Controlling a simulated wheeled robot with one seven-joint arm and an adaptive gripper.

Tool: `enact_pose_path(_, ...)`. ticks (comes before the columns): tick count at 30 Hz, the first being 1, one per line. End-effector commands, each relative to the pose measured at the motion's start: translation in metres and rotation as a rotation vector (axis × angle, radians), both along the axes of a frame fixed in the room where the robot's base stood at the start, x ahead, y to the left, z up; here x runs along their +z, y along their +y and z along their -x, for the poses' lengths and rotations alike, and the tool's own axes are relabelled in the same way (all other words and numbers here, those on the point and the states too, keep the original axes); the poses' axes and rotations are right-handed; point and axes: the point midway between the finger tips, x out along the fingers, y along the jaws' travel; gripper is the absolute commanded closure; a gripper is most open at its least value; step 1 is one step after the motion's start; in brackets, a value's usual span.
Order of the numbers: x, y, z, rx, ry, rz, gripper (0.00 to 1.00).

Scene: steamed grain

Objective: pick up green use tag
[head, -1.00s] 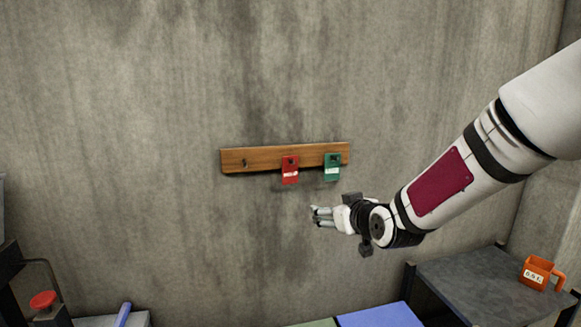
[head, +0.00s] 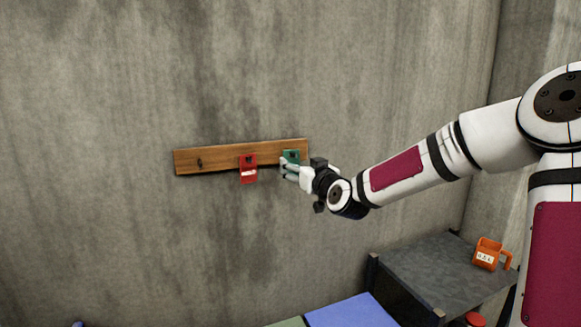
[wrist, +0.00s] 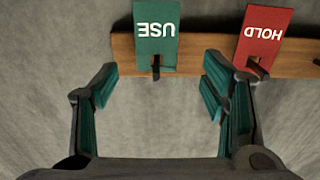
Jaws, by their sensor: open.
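The green USE tag (head: 292,156) hangs at the right end of a wooden peg rail (head: 222,156) on the wall. In the wrist view the green tag (wrist: 156,32) appears upside down, with a dark peg at its slot. My gripper (head: 288,168) is at the tag's lower part in the head view and partly hides it. In the wrist view my gripper (wrist: 160,90) is open and empty. Its fingers lie to either side of the tag's line, and the tag shows beyond the fingertips. I cannot tell whether they touch it.
A red HOLD tag (head: 248,168) hangs just left of the green one, and it shows near the right finger in the wrist view (wrist: 264,38). A bare peg (head: 199,163) is at the rail's left. A dark shelf (head: 425,265) with an orange mug (head: 487,254) stands lower right.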

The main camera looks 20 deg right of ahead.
Motion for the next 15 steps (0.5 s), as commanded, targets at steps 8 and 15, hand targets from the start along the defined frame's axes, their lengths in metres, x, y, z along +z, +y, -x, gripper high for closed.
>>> enact_pose_path(8,0.004,-0.004,-0.031,0.0,-0.001,-0.005,0.33)
enact_pose_path(15,0.004,-0.004,-0.052,0.001,0.0,0.0,0.33)
